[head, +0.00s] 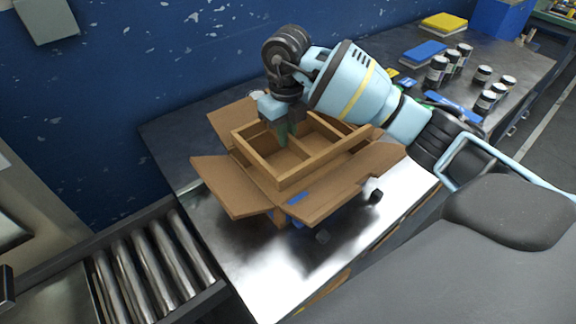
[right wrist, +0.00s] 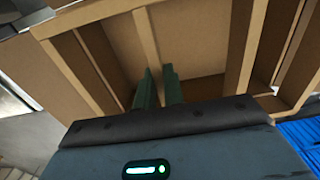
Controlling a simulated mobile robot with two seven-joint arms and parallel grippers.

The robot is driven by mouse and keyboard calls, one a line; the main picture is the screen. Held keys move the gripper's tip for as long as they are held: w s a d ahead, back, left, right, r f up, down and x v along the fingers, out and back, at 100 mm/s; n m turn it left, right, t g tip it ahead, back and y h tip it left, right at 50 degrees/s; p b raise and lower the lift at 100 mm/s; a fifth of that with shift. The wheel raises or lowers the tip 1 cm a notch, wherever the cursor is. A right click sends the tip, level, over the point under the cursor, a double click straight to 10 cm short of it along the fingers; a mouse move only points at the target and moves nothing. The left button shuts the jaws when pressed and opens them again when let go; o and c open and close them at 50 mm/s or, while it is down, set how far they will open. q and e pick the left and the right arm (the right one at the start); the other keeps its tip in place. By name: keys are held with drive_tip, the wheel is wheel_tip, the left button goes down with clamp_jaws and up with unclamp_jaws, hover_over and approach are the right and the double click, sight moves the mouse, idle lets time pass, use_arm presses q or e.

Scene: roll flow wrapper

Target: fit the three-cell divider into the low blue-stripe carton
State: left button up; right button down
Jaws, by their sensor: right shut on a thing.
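The brown three-cell divider (head: 318,168) is an open frame with inner walls. It stands above the fold line of the low carton's spread flaps (head: 225,190), over its opening. Its lower part is hidden, so I cannot tell how deep it sits. A blue mark (head: 298,198) shows on the carton's front flap. My right gripper (head: 284,138) points down into the divider, its green fingers on an inner wall. In the right wrist view the fingers (right wrist: 159,88) close around that wall, with open cells (right wrist: 190,35) on both sides. My left gripper is not seen.
The carton is on a metal bench (head: 255,260) against a blue wall. A roller conveyor (head: 150,260) lies at the lower left. Several dark jars (head: 437,70), a blue pad (head: 425,52) and a yellow pad (head: 444,22) stand to the right. Small black knobs (head: 375,195) show before the carton.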

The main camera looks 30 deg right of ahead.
drive_tip(key=shift+f, duration=5.25)
drive_tip(key=shift+f+b, duration=0.3)
drive_tip(key=shift+f, duration=0.1)
drive_tip(key=c, duration=1.5)
unclamp_jaws()
drive_tip(key=shift+r, duration=0.1)
wheel_tip(320, 180, up, 13)
drive_tip(key=shift+f+p, duration=0.2)
drive_tip(key=shift+p, duration=0.1)
